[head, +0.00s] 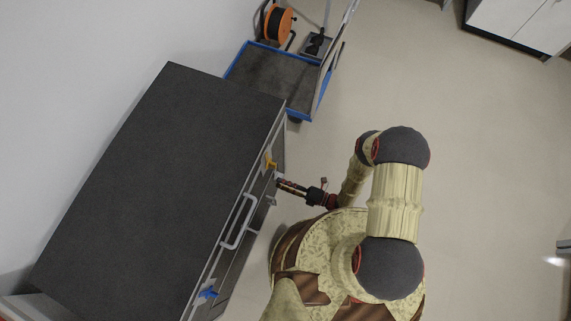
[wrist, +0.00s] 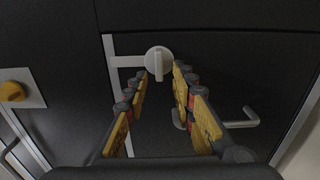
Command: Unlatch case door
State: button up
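The dark case (head: 150,190) stands at the left in the head view, and its front faces my arm. In the wrist view a pale round latch knob (wrist: 158,60) with an upright tab sits on the dark door (wrist: 205,47). My gripper (wrist: 162,72) is open, with a finger on each side of the tab and a visible gap between them. I cannot tell whether either finger touches it. The gripper (head: 281,184) also shows in the head view, close to the case front. A pale lever handle (wrist: 240,122) is to the right of the fingers in the wrist view.
A yellow knob (head: 270,163), a long bar handle (head: 238,222) and a blue knob (head: 208,294) are along the case front. A blue-edged cart (head: 270,75) with an orange reel (head: 278,22) stands beyond the case. Floor (head: 480,150) to the right is clear.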

jog(key=v, duration=1.2)
dwell(0.4)
dwell(0.5)
